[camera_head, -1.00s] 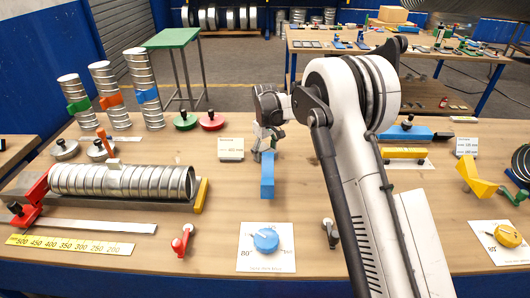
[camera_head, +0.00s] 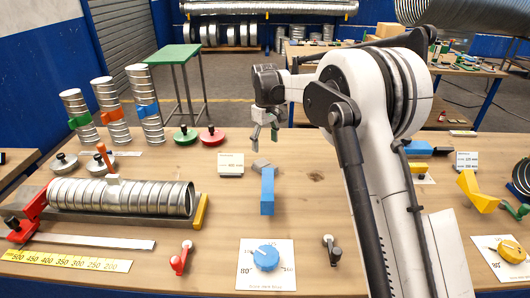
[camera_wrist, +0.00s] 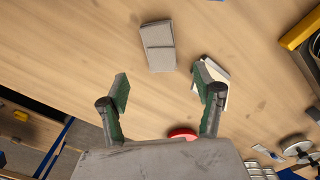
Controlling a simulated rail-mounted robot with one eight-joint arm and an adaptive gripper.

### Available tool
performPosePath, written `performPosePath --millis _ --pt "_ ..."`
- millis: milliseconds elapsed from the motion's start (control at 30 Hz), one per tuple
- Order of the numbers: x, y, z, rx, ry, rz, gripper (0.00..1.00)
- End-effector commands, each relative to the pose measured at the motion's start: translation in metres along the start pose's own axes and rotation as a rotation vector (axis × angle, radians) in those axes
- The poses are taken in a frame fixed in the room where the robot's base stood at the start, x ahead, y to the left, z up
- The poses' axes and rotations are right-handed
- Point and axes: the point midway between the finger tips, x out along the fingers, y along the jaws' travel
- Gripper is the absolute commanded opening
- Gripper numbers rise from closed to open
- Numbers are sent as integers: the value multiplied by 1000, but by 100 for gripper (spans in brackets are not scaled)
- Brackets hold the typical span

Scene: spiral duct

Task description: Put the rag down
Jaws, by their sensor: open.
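The rag (camera_head: 261,166) is a small grey folded cloth lying on the wooden table (camera_head: 330,220), just behind the blue block and right of a white sign. In the wrist view the rag (camera_wrist: 158,45) lies flat beyond my fingertips, with nothing gripping it. My gripper (camera_head: 264,134) hangs above the table behind the rag.
The blue block (camera_head: 267,190) stands in front of the rag. The white sign (camera_head: 230,164) is close on its left. Red (camera_head: 211,136) and green (camera_head: 185,135) discs lie behind left. A silver duct (camera_head: 120,197) lies at left. The table right of the rag is clear.

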Motion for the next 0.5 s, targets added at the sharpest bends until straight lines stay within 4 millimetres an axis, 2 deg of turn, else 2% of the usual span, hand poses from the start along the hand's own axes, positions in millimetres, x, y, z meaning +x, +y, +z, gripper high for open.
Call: performPosePath --millis 333,500 --pt "-11 0 3 4 3 2 64" --pt "-38 2 25 45 29 16 64"
